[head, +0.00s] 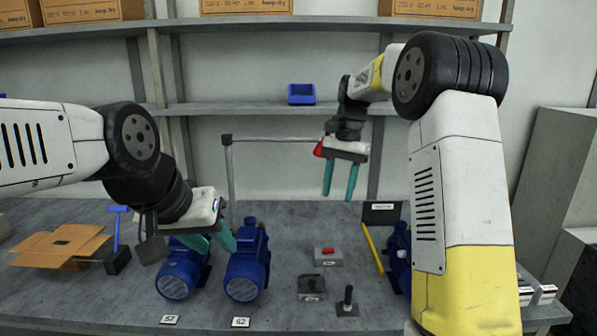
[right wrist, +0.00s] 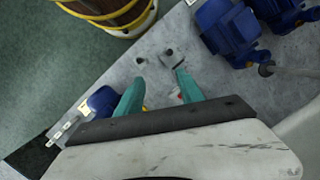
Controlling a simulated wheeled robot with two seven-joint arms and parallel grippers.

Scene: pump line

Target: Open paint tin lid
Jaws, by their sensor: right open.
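I can make out no paint tin or lid in either view. My left gripper (head: 213,241) is at the left of the bench, just above and behind two blue pumps (head: 247,268) (head: 178,272). Its teal fingers stand apart, partly hidden by the arm, and I see nothing between them. My right gripper (head: 339,186) hangs over the back middle of the bench, fingers down, open and empty. In the right wrist view its open fingers (right wrist: 158,88) are above the bench top.
The bench holds a red-button box (head: 328,257), a grey box (head: 311,287), a peg on a plate (head: 347,303), a yellow bar (head: 372,250) and an open carton (head: 62,243). A blue bin (head: 301,94) is on the shelf. A brown barrel (right wrist: 112,12) stands beside the bench.

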